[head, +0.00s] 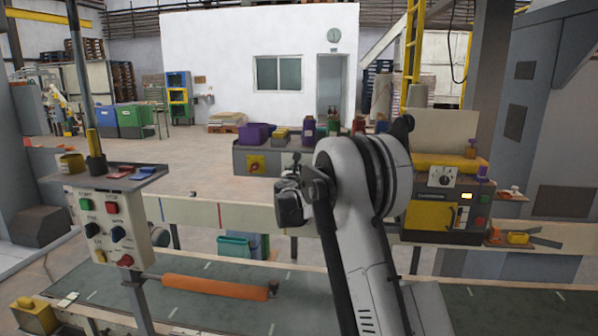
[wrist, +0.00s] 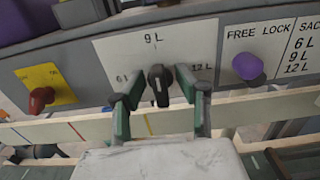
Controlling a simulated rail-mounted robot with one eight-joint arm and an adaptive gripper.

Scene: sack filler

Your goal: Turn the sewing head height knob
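In the wrist view a black knob (wrist: 160,82) sits on a white plate (wrist: 112,55) marked 6 L, 9 L and 12 L. It stands roughly upright under the 9 L mark. No label naming sewing head height is readable. My gripper (wrist: 163,93) is open, with one green finger left of the knob and one right of it. A gap shows on each side, so neither finger appears to touch it; depth is hard to judge. In the head view my arm hides most of the gripper, and I cannot make out the knob clearly.
A red knob (wrist: 40,99) on a yellow plate is left of the fingers; a purple knob (wrist: 247,66) under FREE LOCK is to the right. A pale rail (wrist: 60,131) runs below. Bins (head: 256,132) stand on top of the panel (head: 241,158).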

